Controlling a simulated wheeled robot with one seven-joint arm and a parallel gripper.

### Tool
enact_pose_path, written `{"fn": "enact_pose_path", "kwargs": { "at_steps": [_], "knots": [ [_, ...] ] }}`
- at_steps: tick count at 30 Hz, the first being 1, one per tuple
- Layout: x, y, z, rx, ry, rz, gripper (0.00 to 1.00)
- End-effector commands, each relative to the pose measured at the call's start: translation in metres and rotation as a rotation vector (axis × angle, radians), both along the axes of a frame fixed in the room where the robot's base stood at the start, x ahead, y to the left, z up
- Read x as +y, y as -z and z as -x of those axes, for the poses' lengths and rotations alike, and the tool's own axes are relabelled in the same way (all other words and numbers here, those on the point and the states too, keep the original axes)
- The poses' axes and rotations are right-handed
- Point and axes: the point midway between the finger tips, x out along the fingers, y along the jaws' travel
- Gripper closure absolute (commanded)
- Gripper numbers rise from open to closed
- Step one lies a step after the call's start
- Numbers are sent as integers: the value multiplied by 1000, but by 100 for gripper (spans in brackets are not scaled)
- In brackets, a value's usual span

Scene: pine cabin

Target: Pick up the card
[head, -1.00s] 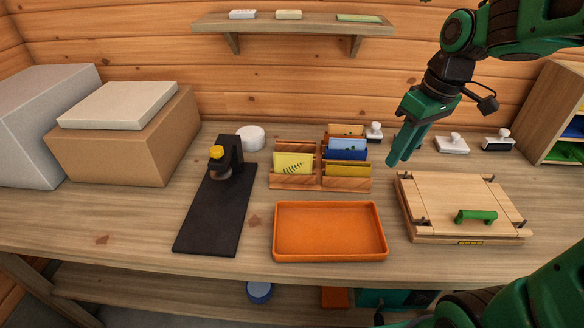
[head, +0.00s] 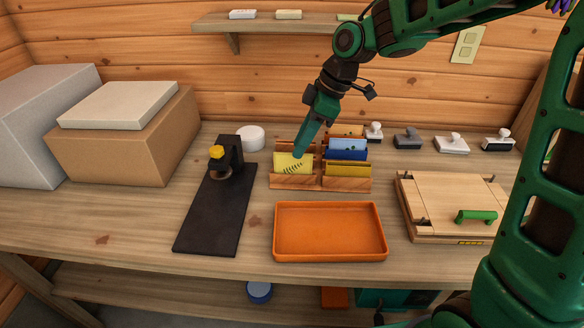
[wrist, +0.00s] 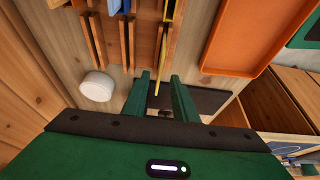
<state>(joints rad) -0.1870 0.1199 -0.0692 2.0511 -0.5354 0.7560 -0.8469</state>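A yellow card with a dark fern print (head: 291,164) stands upright in the front left slot of a wooden rack (head: 293,183). My gripper (head: 299,156) points down at this card's top edge. In the wrist view the two green fingers (wrist: 160,80) are apart, with the thin yellow card (wrist: 158,66) seen edge-on between them. A gap shows on each side, so the fingers are not closed on it. Other cards stand in the rack: a blue one (head: 347,147) and a darker yellow one (head: 347,170) on the right side. Cards behind my gripper are partly hidden.
An orange tray (head: 330,252) lies in front of the rack. A black stand with a yellow knob (head: 215,210) is on the left, near a white round thing (head: 251,137). A wooden press with a green handle (head: 476,216) is on the right. Several stamps (head: 451,144) stand behind.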

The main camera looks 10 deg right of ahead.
Motion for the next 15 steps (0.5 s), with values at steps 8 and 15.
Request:
{"fn": "enact_pose_path", "kwargs": {
  "at_steps": [8, 15],
  "knots": [
    [10, 25, -3, 3, 0, 1, 74],
    [19, 49, -6, 2, 1, 2, 74]
  ]
}}
